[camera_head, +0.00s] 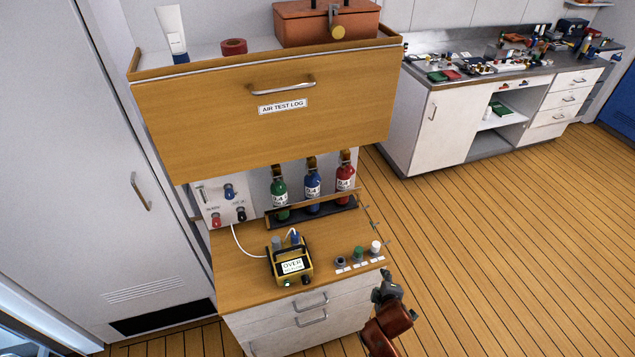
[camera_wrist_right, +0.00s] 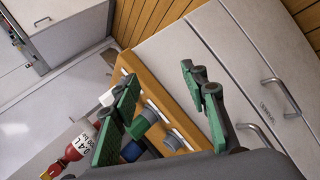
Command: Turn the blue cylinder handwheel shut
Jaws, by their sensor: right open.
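The blue cylinder (camera_head: 313,187) stands upright in a dark rack on the wooden counter, between the green cylinder (camera_head: 279,193) and the red cylinder (camera_head: 345,177). Its top is close below the drawer front, and its handwheel is too small to make out. My right gripper (camera_head: 387,286) is at the counter's right front corner, well apart from the cylinders. In the right wrist view my right gripper (camera_wrist_right: 158,80) is open, with nothing between its green-padded fingers. The red cylinder (camera_wrist_right: 75,150) shows at lower left there. My left gripper is not in view.
The drawer front labelled AIR TEST LOG (camera_head: 230,118) overhangs the cylinders. A yellow meter (camera_head: 290,264) stands in front of them. Grey, green (camera_head: 358,252) and white caps line the counter's right front. A switch panel (camera_head: 224,205) is at left. Open floor lies right.

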